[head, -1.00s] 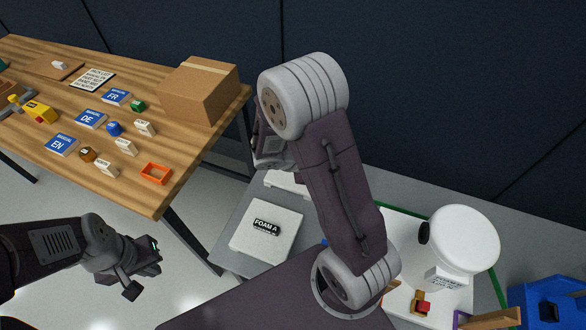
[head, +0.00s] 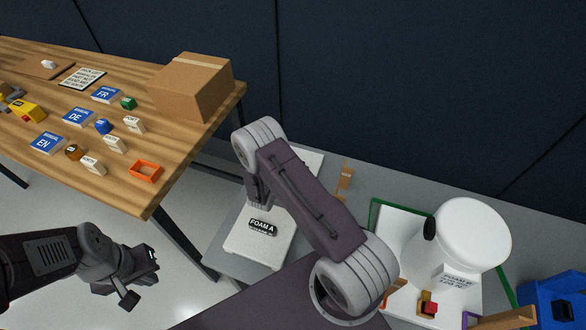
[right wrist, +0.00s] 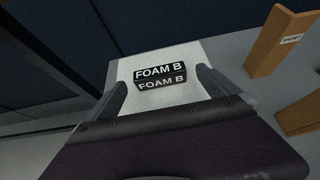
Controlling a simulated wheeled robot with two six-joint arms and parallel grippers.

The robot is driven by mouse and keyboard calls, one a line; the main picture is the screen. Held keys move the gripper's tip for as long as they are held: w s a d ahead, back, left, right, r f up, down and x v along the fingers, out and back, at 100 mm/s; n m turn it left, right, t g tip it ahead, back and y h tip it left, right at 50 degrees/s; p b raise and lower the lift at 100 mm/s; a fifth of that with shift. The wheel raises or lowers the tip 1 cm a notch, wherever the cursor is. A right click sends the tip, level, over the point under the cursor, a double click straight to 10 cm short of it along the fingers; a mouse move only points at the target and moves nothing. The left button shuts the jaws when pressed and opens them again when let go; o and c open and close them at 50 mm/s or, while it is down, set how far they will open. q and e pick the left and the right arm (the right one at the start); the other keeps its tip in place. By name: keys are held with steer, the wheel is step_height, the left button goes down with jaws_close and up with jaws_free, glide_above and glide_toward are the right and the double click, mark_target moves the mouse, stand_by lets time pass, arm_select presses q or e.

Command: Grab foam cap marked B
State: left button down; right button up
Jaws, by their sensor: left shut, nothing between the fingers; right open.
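In the right wrist view, foam cap B (right wrist: 152,104) is a white block with a black "FOAM B" grip (right wrist: 161,77) on top. My open right gripper (right wrist: 162,86) has one finger on each side of the cap's lower part, with the grip ahead between them; I cannot tell if they touch it. In the head view my right arm hides its own fingers and most of the white block behind it (head: 311,160). Foam cap A (head: 247,243), white with a black label, lies in front of it. My left gripper (head: 151,262) is shut and empty at lower left.
A wooden table (head: 50,140) with a carton (head: 193,88) is at left.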

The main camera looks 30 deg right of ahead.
steer(key=x, duration=0.5)
steer(key=shift+w+r, duration=0.1)
steer(key=shift+r, duration=0.1)
steer(key=c, duration=1.4)
step_height(320, 180, up, 10)
steer(key=shift+p, duration=0.5)
